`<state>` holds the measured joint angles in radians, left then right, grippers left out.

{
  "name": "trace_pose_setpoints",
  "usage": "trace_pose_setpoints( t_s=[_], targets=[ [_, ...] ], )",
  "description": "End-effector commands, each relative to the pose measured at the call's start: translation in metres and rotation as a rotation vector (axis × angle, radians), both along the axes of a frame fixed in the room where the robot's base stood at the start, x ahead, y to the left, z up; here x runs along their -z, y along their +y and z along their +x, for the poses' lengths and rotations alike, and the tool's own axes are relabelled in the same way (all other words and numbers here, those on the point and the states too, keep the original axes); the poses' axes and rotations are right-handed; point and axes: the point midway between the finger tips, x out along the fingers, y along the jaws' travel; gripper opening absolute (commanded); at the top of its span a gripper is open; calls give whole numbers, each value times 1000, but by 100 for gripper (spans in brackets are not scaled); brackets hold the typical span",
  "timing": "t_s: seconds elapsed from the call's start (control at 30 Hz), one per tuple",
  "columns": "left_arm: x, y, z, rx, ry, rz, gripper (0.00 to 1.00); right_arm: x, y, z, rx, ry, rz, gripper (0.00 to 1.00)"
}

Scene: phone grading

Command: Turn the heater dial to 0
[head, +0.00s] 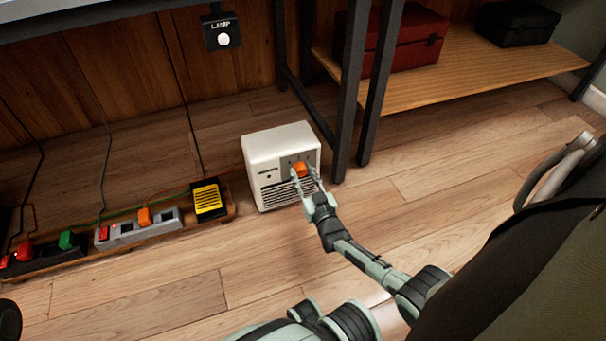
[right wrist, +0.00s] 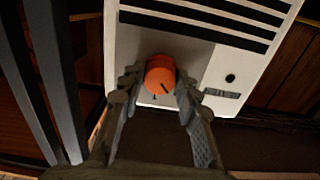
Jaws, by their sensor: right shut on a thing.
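The white heater (head: 266,154) stands on the wooden floor in the middle of the head view. Its orange dial (head: 299,169) is on the grey panel at the upper right of its front. My right gripper (head: 304,178) reaches the dial, with one finger on each side of it. In the right wrist view the orange dial (right wrist: 160,75) sits between the fingertips of my right gripper (right wrist: 160,82), with a dark pointer line on its face. The scale marks are too small to read. My left gripper is not in view.
Power strips (head: 140,228) with coloured plugs lie left of the heater, with a yellow block (head: 207,198) at their end. Dark table legs (head: 352,95) stand close to the heater's right. A shelf (head: 455,80) holds a red box (head: 408,42). The floor in front is clear.

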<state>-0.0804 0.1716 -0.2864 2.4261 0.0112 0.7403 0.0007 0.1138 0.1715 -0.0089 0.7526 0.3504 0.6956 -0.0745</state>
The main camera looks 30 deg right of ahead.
Motion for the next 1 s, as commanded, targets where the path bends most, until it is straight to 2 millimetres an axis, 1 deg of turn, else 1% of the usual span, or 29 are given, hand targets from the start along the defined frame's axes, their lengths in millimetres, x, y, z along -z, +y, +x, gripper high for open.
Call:
trace_pose_setpoints(
  t_s=[0.2, 0.57, 0.6, 0.7, 0.77, 1.0],
  targets=[
    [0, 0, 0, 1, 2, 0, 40, 0, 0, 0, 0, 8, -35, 3],
    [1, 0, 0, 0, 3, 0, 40, 0, 0, -1, 0, 10, -40, 3],
    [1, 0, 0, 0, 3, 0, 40, 0, 0, -1, 0, 10, -40, 33],
    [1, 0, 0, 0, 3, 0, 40, 0, 0, 0, 0, 9, -39, 45],
    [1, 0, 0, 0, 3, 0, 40, 0, 0, 0, 0, 9, -39, 53],
    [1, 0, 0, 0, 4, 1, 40, 0, 0, 0, 0, 9, -38, 53]
  ],
)
